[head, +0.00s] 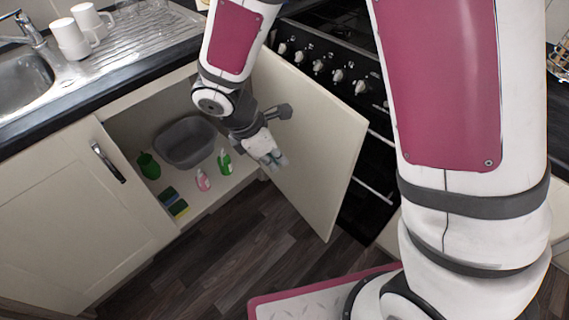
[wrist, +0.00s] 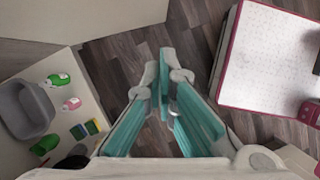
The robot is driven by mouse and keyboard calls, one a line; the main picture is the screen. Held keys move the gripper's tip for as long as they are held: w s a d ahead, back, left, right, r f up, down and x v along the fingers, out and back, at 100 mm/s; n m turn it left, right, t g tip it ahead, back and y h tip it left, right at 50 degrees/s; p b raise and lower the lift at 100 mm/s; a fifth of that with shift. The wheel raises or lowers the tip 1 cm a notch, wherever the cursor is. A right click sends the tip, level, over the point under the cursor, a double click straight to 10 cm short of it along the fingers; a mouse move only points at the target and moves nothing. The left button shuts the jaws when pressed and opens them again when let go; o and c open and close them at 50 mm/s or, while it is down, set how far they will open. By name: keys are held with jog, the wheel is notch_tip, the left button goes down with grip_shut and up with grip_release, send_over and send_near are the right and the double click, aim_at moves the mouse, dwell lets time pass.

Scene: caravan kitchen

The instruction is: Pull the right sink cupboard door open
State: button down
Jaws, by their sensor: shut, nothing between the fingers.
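The cream right sink cupboard door (head: 318,150) stands wide open, swung out to the right in front of the cooker. In the wrist view it appears as a pale panel (wrist: 110,16) at the top left. My gripper (head: 272,158) is in front of the cupboard opening, beside the door's inner face. Whether it touches the door is unclear. The teal fingers (wrist: 164,72) are shut and empty, pointing down toward the floor. The door's handle is hidden from view.
Inside the cupboard are a grey tub (head: 185,143), green bottle (head: 224,162), pink bottle (head: 203,181), green container (head: 148,166) and sponges (head: 174,202). The left door (head: 75,222) is shut. The cooker (head: 340,60) is behind the open door. Dark floor (head: 235,240) in front is clear.

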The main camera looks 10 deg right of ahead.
jog(key=v, duration=0.5)
jog(key=w+d+r+m+g+y+b, duration=0.1)
jog(key=w+d+r+m+y, duration=0.15)
jog(key=d+m, duration=1)
jog(key=w+d+r+m+g+y+b, duration=0.1)
jog(key=w+d+r+m+g+y, duration=0.15)
jog(key=d+m, duration=1.05)
jog(key=w+d+f+m+t+y, duration=0.2)
jog(key=d+f+m, duration=0.3)
jog(key=d+m, duration=0.3)
jog(key=s+a+f+b, duration=0.3)
jog(key=a+f, duration=0.3)
jog(key=f, duration=0.3)
jog(key=shift+a+f, duration=0.15)
jog(key=shift+f, duration=0.05)
